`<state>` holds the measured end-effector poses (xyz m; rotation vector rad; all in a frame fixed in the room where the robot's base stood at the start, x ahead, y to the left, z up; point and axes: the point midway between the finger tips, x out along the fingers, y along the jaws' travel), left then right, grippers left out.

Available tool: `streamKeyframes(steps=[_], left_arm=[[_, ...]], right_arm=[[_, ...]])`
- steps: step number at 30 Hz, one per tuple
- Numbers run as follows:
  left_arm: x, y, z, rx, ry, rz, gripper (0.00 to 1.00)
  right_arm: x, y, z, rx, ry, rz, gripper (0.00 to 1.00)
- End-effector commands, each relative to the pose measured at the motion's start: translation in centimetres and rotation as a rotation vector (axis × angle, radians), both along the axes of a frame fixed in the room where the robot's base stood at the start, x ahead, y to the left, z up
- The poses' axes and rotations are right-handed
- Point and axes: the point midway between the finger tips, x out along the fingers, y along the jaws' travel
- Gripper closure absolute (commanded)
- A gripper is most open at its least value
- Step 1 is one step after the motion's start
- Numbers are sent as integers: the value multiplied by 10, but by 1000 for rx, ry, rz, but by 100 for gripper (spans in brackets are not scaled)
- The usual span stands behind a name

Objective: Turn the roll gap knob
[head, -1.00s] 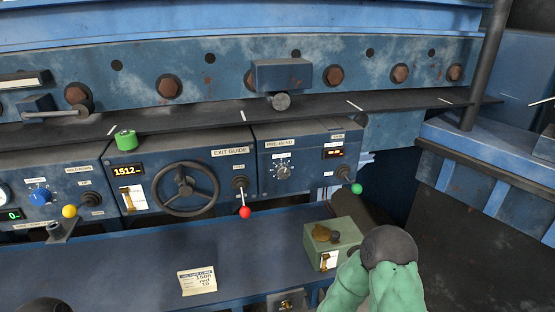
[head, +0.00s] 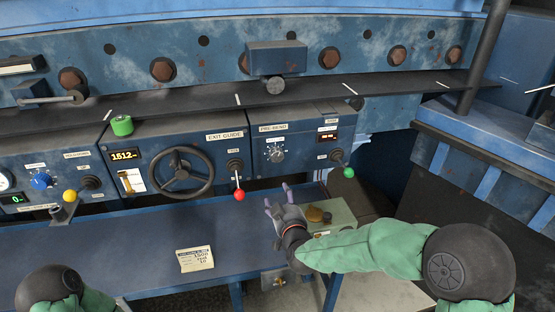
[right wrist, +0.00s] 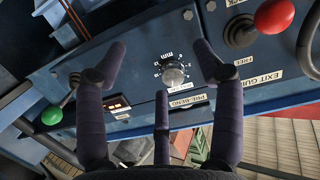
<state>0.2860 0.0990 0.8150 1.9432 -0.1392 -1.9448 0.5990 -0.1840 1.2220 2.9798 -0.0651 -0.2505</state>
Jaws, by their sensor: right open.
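A round silver knob (head: 275,153) with a scale around it sits on the PRE-BEND panel (head: 308,175). In the right wrist view the knob (right wrist: 173,74) has a scale marked mm and a small label below it that I cannot read. My right gripper (head: 276,196) is open and empty, below and in front of that panel in the head view. In the right wrist view its fingers (right wrist: 160,62) are spread, with the knob framed between them, apart from it. My left gripper is not in view; only part of my left arm shows at the bottom left.
A green-knobbed lever (head: 348,172) is right of the knob and a red-knobbed lever (head: 239,195) left of it. A handwheel (head: 182,172) and blue knob (head: 42,181) are farther left. A green box (head: 340,215) stands on the ledge behind my right forearm. A paper note (head: 195,259) lies on the ledge.

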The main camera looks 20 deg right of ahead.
Motion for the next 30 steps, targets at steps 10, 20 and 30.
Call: streamKeyframes(steps=[10,20,30], left_arm=[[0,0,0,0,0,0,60],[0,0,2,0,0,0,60],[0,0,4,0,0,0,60]], right_arm=[[2,-7,73,-56,-162,-42,32],[46,-11,72,-54,-160,-44,32],[93,-16,72,-53,-160,-42,32]])
